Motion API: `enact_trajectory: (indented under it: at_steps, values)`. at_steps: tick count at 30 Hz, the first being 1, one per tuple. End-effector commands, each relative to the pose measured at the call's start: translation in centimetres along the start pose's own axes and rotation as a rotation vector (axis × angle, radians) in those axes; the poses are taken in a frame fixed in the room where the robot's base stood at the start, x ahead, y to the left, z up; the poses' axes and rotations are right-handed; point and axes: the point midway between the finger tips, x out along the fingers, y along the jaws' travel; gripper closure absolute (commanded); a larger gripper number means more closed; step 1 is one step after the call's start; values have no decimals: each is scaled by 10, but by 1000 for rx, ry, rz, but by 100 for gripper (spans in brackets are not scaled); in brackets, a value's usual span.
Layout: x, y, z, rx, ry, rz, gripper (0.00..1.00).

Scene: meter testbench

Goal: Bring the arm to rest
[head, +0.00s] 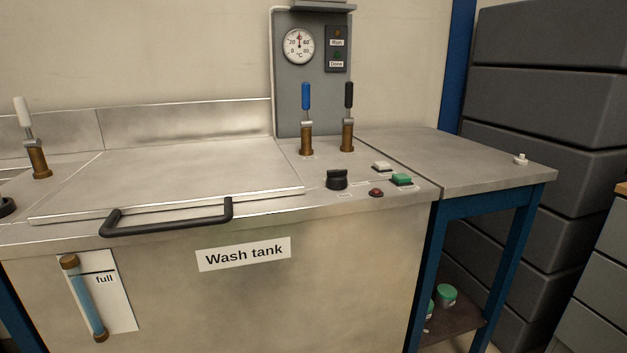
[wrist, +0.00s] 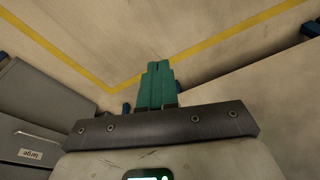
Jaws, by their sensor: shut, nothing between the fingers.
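My gripper (wrist: 158,66) shows in the wrist view, with its two green fingers side by side and closed together, holding nothing. It points over bare floor (wrist: 205,55) with a yellow line (wrist: 100,82). The head view does not show my arm or gripper. The wash tank (head: 350,260) stands in the head view with its lid (head: 180,183) down and a black handle (head: 168,220) at the lid's front edge.
Valves with white (head: 22,112), blue (head: 306,96) and black (head: 348,95) levers stand on the tank top. A gauge (head: 299,46) is on the panel behind. A side table (head: 470,163) adjoins at right. A grey cabinet (wrist: 35,135) shows left in the wrist view.

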Motion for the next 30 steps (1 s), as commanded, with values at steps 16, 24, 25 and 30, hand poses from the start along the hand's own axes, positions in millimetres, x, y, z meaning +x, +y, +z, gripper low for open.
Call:
enact_trajectory:
  at_steps: [16, 24, 25, 30]
  values:
    - [-80, 26, 35, -27, -90, 62, 100]
    - [-156, 22, 21, -29, -89, 62, 100]
    - [-164, 22, 20, -29, -89, 62, 100]
    - [-210, 20, 11, -31, -89, 61, 100]
